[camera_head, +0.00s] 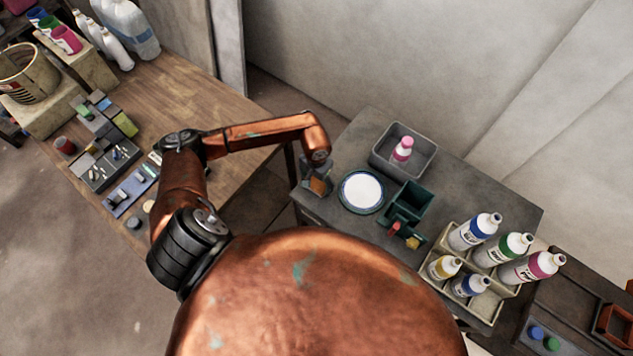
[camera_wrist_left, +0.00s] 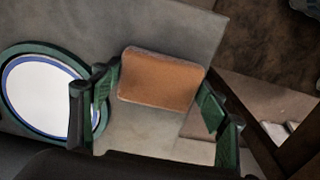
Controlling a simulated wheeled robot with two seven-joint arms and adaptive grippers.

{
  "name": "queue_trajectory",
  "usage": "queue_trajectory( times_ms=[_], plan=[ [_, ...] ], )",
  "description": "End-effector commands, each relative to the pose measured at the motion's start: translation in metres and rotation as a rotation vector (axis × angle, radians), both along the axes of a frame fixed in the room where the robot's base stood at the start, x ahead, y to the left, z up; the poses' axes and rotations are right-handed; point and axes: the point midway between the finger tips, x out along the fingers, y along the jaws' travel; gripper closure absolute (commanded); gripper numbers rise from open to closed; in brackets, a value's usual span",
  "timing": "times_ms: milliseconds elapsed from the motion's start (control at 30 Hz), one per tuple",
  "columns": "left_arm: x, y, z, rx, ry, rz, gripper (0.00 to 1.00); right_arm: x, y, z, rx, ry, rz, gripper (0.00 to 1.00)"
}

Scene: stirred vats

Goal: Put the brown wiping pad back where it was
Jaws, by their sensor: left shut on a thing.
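The brown wiping pad (camera_wrist_left: 160,82) is a flat block with rounded corners and a paler rim. It sits between the green fingers of my left gripper (camera_wrist_left: 158,96), which is shut on it. In the head view my left gripper (camera_head: 316,178) hangs at the left edge of the grey table (camera_head: 350,228), with the pad (camera_head: 319,186) showing as a small brown patch. I cannot tell whether the pad touches the table. My right gripper is not in view.
A dark green caddy (camera_head: 408,203) stands right of the plate, and a rack (camera_head: 484,306) holds several bottles. A wooden table (camera_head: 205,95) with cluttered trays is at left, across a gap.

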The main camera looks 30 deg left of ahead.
Motion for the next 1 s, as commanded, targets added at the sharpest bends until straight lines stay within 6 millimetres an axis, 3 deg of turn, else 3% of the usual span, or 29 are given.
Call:
queue_trajectory(
  times_ms=[67, 100, 300, 700, 867, 1000],
  plan=[
    [0.0, 0.0, -0.004, 0.0, 0.0, 0.0, 0.6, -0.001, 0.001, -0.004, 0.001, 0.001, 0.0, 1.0],
    [0.0, 0.0, -0.002, 0.0, 0.0, 0.0, 0.29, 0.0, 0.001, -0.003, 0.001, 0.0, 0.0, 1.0],
    [0.0, 0.0, -0.002, 0.0, 0.0, 0.0, 0.16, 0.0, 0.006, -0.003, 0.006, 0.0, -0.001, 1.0],
    [0.0, 0.0, 0.003, 0.0, 0.0, 0.0, 0.15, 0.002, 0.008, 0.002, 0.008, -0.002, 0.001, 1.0],
    [0.001, 0.001, 0.027, 0.002, -0.005, -0.002, 0.15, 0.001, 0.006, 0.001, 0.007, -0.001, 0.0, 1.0],
    [0.001, 0.0, 0.058, 0.002, -0.006, -0.003, 0.15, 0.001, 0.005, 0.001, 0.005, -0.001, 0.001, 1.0]
  ],
)
